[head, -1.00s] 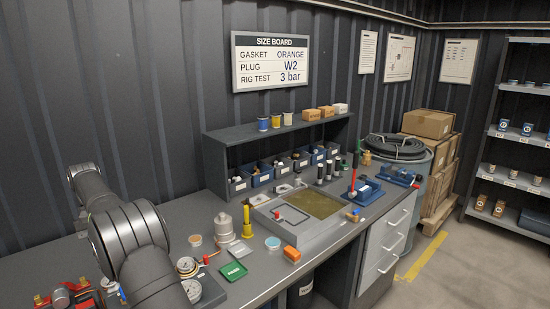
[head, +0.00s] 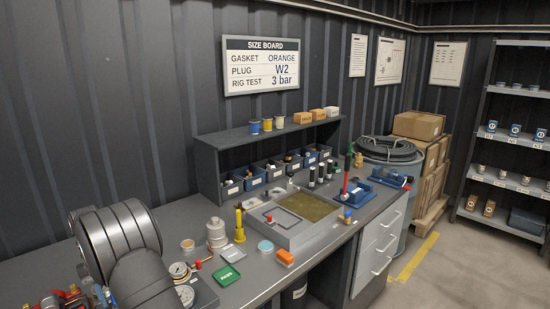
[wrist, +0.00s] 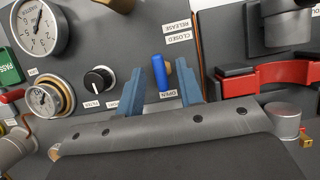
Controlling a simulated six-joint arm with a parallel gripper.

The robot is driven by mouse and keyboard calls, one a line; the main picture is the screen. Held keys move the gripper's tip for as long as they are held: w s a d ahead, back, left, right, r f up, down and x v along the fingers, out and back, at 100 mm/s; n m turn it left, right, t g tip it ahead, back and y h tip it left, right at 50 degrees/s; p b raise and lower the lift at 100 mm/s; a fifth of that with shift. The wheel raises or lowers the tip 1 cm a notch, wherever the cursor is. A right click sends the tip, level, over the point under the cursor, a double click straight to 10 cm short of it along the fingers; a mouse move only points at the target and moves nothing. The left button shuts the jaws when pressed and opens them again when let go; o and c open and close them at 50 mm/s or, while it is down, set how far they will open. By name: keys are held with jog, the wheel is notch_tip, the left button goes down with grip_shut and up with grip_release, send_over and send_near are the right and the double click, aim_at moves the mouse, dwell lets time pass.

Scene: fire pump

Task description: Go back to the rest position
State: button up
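My gripper (wrist: 160,88) shows in the wrist view as two blue-grey fingers set apart. It is open, with nothing held between the fingers. A blue lever handle (wrist: 160,72) stands on the panel (wrist: 110,48) ahead, showing in the gap between the fingers, between labels reading CLOSED and OPEN. In the wrist view I cannot tell how far the fingers are from it. In the head view my arm fills the lower left, and my gripper is hidden there.
Gauges (wrist: 41,26), a black knob (wrist: 98,79) and a red clamp (wrist: 270,78) surround the fingers. In the head view, a green PASS tile (head: 227,276), a yellow tool (head: 239,226) and a basin (head: 306,207) lie right of my arm. The rear-left bench is fairly clear.

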jog(key=v, duration=1.2)
jog(key=x, duration=1.2)
jog(key=shift+f, duration=0.1)
jog(key=m+y, duration=0.1)
jog(key=m, duration=0.2)
jog(key=m+g+y, duration=0.1)
jog(key=m, duration=0.2)
jog(key=shift+w+d, duration=0.15)
jog(key=m+y, duration=0.2)
jog(key=m, duration=0.2)
jog(key=shift+d+m, duration=0.1)
jog(key=shift+m, duration=0.3)
jog(key=shift+r, duration=0.2)
